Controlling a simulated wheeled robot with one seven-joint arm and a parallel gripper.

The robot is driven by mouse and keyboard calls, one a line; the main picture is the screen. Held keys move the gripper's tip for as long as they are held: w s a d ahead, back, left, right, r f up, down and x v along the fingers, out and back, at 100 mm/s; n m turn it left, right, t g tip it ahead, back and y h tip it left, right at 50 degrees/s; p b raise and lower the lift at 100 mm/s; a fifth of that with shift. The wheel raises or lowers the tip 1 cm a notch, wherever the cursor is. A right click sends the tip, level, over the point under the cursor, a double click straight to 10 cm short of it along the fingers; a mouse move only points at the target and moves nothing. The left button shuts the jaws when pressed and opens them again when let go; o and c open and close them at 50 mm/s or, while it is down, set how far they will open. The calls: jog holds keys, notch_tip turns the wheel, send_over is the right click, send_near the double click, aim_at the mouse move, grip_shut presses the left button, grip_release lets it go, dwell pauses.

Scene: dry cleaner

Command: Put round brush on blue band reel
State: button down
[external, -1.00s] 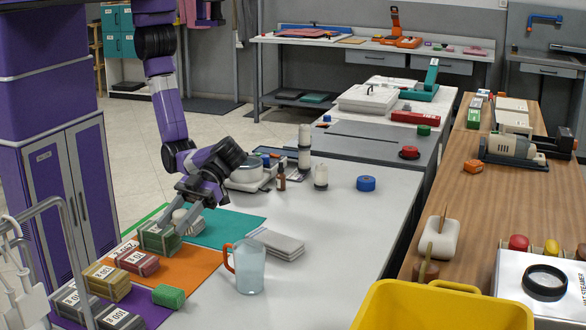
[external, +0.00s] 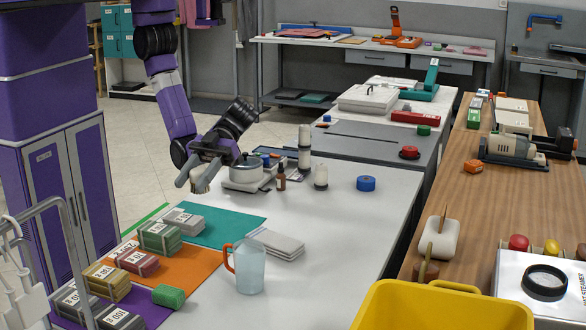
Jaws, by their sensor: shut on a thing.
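The round brush (external: 201,186), a small pale piece with a darker underside, is held in my gripper (external: 191,178). My gripper is shut on it and hangs in the air left of the grey round-topped device, above the far end of the coloured mats. The fingers partly hide the brush. The blue band reel (external: 366,184) lies flat on the light grey table, well to the right of my gripper, with nothing on top of it.
A grey round-topped device (external: 245,174), a brown bottle (external: 281,178) and a white spool (external: 321,177) stand between my gripper and the reel. Wrapped blocks (external: 160,237) lie on mats. A jug (external: 249,268) and grey pads (external: 280,244) stand nearer. Table around the reel is clear.

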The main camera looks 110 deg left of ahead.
jog(key=w+a+r+n+t+y+p, duration=0.15)
jog(key=w+a+n+t, duration=0.4)
jog(key=w+a, duration=0.95)
jog(key=n+t+y+p, duration=0.4)
jog(key=n+t+y, duration=0.4)
jog(key=n+y, duration=0.7)
send_over(374, 179)
jog(key=shift+h, duration=0.25)
notch_tip(374, 179, down, 15)
jog(key=shift+r+p, duration=0.1)
jog(key=shift+p, duration=0.3)
jog(key=shift+f, duration=2.15)
jog(key=shift+f+b, duration=0.2)
jog(key=shift+b, duration=0.3)
jog(key=c, duration=0.8)
grip_release()
jog(key=shift+r, duration=0.2)
